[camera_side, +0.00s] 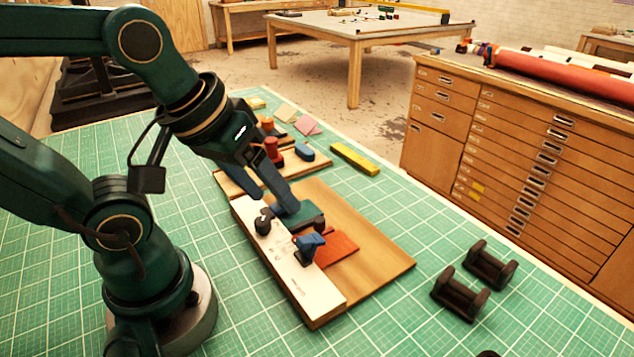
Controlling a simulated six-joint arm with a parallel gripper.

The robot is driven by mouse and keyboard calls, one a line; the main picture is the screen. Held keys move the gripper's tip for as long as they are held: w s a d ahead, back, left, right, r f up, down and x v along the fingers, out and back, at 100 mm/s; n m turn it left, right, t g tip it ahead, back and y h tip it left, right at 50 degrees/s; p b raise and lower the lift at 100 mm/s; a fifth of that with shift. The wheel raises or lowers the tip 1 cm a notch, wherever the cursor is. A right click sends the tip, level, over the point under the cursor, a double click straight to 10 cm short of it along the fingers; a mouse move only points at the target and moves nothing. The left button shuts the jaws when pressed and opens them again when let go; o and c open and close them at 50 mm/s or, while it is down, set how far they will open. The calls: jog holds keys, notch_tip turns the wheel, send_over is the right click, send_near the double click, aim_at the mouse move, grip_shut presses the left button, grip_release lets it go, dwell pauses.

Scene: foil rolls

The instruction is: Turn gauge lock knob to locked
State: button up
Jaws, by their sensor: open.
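A wooden board (375,262) lies on the green cutting mat, with a white strip (318,290) along its near-left side. A small blue piece (309,246), which looks like the gauge lock knob, stands at the strip's right edge beside a flat red-orange plate (338,249). I cannot read whether it is turned to locked. My gripper (290,208) reaches down over the strip, just behind and left of the blue piece. It is open. A dark rounded part (264,222) sits by its fingers, and a dark green block (307,218) is partly hidden behind them.
Behind the board, a wooden tray (240,183) holds a red stamp-like piece (273,152) and a blue block (304,152). A yellow bar (354,159) lies further right. The mat (420,215) between is clear.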

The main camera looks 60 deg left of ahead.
jog(key=w+a+f+n+g, duration=0.2)
jog(key=w+a+n+g, duration=0.15)
jog(key=n, duration=0.45)
jog(key=n+g, duration=0.2)
jog(key=n, duration=0.3)
send_over(262, 220)
jog(key=f, duration=0.4)
jog(key=shift+w+d+f, duration=0.1)
jog(key=shift+w+d, duration=0.05)
jog(key=shift+d, duration=0.1)
jog(key=shift+a+f, duration=0.25)
jog(key=shift+f, duration=2.55)
grip_shut()
